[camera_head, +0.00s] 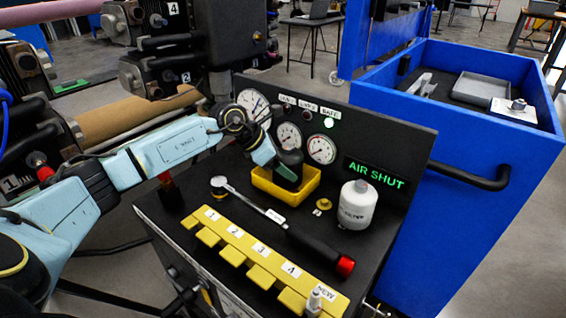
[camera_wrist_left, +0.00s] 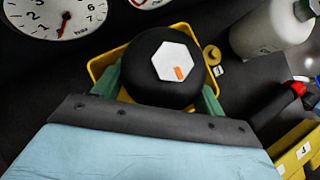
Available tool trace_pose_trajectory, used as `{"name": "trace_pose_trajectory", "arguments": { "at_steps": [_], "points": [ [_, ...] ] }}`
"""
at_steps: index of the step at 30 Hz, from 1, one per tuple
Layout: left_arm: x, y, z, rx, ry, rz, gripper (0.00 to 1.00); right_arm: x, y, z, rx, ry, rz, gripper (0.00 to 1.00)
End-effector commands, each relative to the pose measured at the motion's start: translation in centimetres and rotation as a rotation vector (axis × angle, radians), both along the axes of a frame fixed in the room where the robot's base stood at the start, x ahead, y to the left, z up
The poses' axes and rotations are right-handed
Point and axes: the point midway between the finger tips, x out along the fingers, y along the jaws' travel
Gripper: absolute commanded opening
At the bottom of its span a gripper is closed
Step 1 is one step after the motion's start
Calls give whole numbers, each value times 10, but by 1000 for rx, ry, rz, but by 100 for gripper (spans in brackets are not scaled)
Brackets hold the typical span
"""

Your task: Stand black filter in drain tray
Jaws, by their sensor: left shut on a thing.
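The black filter (camera_wrist_left: 143,62), with a white hexagonal top bearing an orange mark, is between the fingers of my left gripper (camera_wrist_left: 163,90). The yellow drain tray (camera_head: 302,195) is on the black console top, and its rim (camera_wrist_left: 97,68) shows around the filter in the left wrist view. In the head view, my left gripper (camera_head: 284,174) reaches down over the tray and is shut on the filter (camera_head: 291,160). The filter looks upright, within the tray's outline. Its lower end is hidden, so I cannot tell whether it touches the tray floor. My right gripper is not in view.
A white filter (camera_head: 357,207) stands right of the tray. A torque wrench (camera_head: 290,226) lies in front, behind a yellow numbered rack (camera_head: 262,252). A small brass fitting (camera_head: 323,204) lies beside the tray. The gauge panel (camera_head: 340,130) rises behind; a blue cart (camera_head: 460,165) stands right.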

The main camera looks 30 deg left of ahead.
Motion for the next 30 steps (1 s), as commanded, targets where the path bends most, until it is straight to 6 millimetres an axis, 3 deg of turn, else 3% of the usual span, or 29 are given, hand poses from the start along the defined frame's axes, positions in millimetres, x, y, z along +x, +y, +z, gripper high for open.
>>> {"name": "trace_pose_trajectory", "arguments": {
  "at_steps": [19,20,25,30],
  "points": [
    [0,0,-5,-1,-3,-1,30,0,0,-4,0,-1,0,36],
    [0,0,-5,-1,-3,0,72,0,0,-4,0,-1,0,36],
    [0,0,-5,-1,-2,-1,95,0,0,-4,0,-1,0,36],
    [0,0,-5,-1,-1,0,97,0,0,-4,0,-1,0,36]
  ]
}}
